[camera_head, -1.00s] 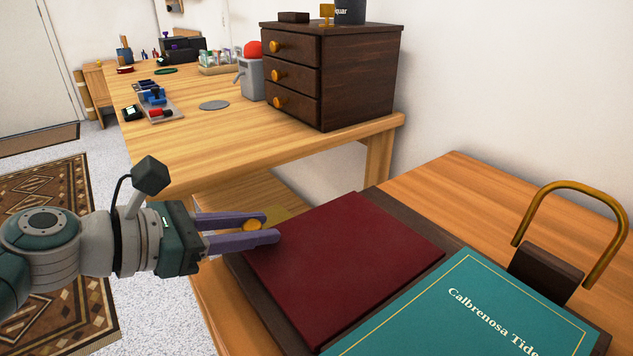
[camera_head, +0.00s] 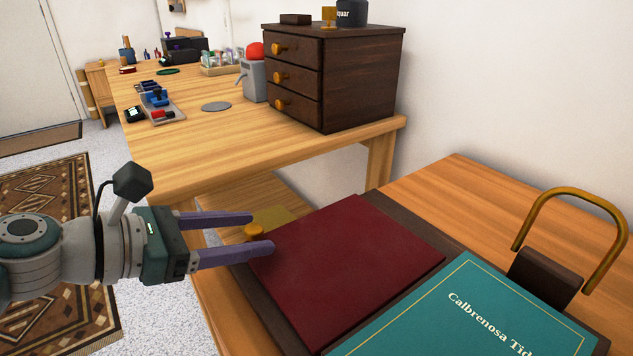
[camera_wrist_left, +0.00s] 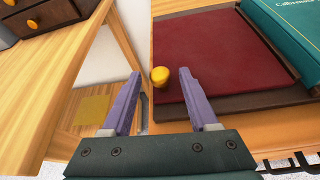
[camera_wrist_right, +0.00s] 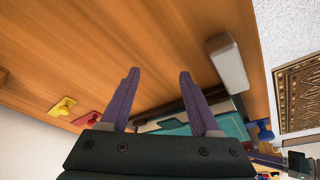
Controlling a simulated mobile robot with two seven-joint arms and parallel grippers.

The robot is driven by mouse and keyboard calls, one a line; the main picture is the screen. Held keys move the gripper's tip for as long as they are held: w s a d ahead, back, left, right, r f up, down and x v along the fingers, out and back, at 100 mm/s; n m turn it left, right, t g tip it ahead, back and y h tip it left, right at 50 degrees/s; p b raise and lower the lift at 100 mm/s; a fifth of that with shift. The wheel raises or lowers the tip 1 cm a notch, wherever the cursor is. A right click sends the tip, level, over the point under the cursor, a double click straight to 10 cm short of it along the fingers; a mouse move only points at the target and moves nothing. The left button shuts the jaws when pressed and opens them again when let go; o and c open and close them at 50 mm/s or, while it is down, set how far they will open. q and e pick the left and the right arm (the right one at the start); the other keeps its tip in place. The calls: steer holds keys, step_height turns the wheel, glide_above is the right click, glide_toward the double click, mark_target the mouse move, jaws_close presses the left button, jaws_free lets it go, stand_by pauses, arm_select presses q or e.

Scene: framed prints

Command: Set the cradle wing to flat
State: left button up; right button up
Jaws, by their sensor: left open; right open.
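The cradle holds a dark red wing panel (camera_head: 345,262), beside a teal book (camera_head: 470,315) titled "Calbrenosa Tid…". A yellow knob (camera_head: 254,231) sits at the panel's left edge; it also shows in the left wrist view (camera_wrist_left: 160,77). I cannot tell the wing's exact tilt. My left gripper (camera_head: 262,233) is open, its purple fingers on either side of the knob in the picture; contact is not visible. My right gripper (camera_wrist_right: 158,72) is open and empty, seen only in its wrist view, with a wooden surface and part of a teal book beyond it.
A dark drawer chest (camera_head: 335,75) stands on the wooden table behind. A brass arch on a dark block (camera_head: 545,272) stands right of the book. An olive square (camera_wrist_left: 92,109) lies lower down, left of the cradle. Bare wood lies behind the cradle.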

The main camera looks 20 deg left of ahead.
step_height(320, 180, up, 2)
steer(key=shift+r+p, duration=0.25)
steer(key=shift+p, duration=0.7)
arm_select(q)
steer(key=v, duration=0.8)
arm_select(e)
steer(key=shift+a, duration=0.1)
